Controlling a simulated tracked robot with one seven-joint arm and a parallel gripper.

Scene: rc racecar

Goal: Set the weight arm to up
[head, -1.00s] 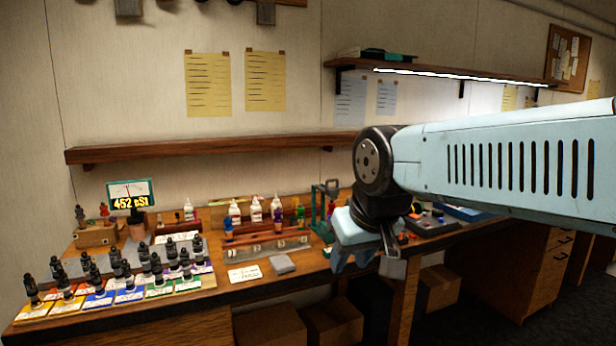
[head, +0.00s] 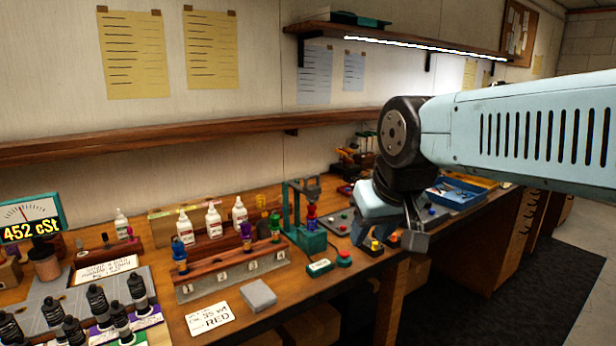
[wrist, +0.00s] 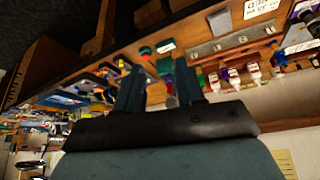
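A green press-like stand (head: 302,215) with a grey arm across its top (head: 306,189) stands at the middle of the bench in the head view. It appears to bear the weight arm. A red and purple piece (head: 311,216) sits under this arm. My gripper (head: 378,246) hangs above the bench's front edge, to the right of the stand and apart from it. In the wrist view, my gripper's two fingers (wrist: 157,85) are spread with nothing held between them. Green parts (wrist: 165,66) show beyond the fingertips.
A numbered rack (head: 232,276), white bottles (head: 214,221) and a grey block (head: 258,295) stand left of the stand. A blue tray (head: 455,194) lies at right. A shelf (head: 200,133) runs above.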

